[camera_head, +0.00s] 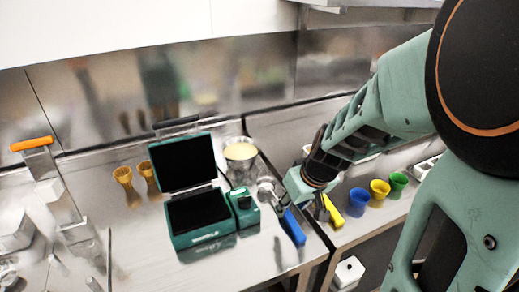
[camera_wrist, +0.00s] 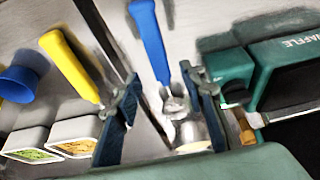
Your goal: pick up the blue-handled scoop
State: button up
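The blue-handled scoop lies on the steel counter beside the waffle maker; its blue handle (camera_head: 293,227) points toward the front edge in the head view. In the wrist view the handle (camera_wrist: 149,38) extends toward the top, and its metal end lies lower down between my finger tips. My gripper (camera_wrist: 163,108) is open, with one dark finger on each side of the scoop's metal part. No contact with the scoop is visible. In the head view my gripper (camera_head: 279,207) is low over the counter by the scoop, partly hidden by its own body.
The green waffle maker (camera_head: 198,213) stands open close on the left. A yellow-handled scoop (camera_wrist: 70,65) lies on the other side, past a dark gap between counters. Blue (camera_head: 358,201), yellow (camera_head: 380,189) and green (camera_head: 398,182) cups stand to the right. A cream-filled pot (camera_head: 240,153) is behind.

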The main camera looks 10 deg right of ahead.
aim_at(287, 212)
jog(key=b+x, duration=0.2)
jog(key=x, duration=0.3)
jog(key=shift+w+r, duration=0.1)
jog(key=shift+c, duration=0.5)
grip_shut()
